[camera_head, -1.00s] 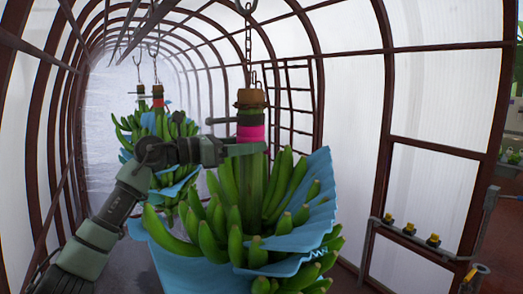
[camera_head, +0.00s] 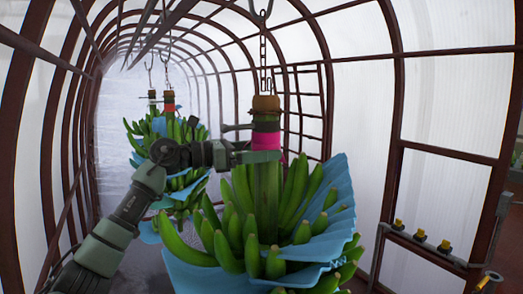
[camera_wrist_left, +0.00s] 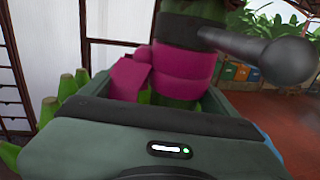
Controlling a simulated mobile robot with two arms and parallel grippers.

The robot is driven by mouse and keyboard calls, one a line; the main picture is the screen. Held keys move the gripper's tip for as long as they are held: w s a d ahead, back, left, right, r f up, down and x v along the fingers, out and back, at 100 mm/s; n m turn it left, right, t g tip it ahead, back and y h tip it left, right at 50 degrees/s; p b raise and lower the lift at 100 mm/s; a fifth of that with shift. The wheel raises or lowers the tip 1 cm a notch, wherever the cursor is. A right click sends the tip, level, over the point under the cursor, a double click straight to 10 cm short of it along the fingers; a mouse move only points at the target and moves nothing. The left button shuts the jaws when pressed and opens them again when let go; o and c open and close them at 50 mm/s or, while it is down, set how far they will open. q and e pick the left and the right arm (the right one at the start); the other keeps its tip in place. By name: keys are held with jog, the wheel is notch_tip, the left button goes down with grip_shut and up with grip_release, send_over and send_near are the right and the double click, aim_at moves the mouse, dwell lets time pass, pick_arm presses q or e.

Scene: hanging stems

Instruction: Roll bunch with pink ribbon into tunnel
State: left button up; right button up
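The near banana bunch (camera_head: 265,225) hangs upright from a chain, with a pink ribbon (camera_head: 266,140) around its thick green stem and blue sheeting among its fruit. The ribbon and its loose tail also show in the left wrist view (camera_wrist_left: 185,68). My left gripper (camera_head: 262,157) is at the stem just below the ribbon; its fingers lie around the stem and appear shut on it. The exact finger contact is hidden. The arched tunnel (camera_head: 205,70) with pale walls extends ahead. My right gripper is out of view.
Another bunch (camera_head: 172,140) with a red band hangs farther back on the left, with blue sheeting. A dark rod (camera_wrist_left: 265,55) sticks out from the near stem. A rail with several yellow-topped pegs (camera_head: 420,236) stands at the right.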

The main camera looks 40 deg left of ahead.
pick_arm(q)
jog(key=shift+a+r, duration=0.15)
jog(key=shift+a, duration=0.15)
jog(key=shift+w+a, duration=0.1)
jog(key=shift+a, duration=0.35)
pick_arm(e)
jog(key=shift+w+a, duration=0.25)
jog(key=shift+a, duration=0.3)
pick_arm(q)
jog(key=shift+s+f, duration=0.2)
jog(key=shift+f, duration=0.05)
jog(key=b+v, duration=0.4)
jog(key=v, duration=0.2)
jog(key=shift+s+a+f+b, duration=0.1)
jog(key=shift+s+a+b, duration=0.1)
jog(key=shift+a+b, duration=0.15)
jog(key=shift+s+a, duration=0.15)
jog(key=shift+s, duration=0.2)
jog(key=shift+r, duration=0.2)
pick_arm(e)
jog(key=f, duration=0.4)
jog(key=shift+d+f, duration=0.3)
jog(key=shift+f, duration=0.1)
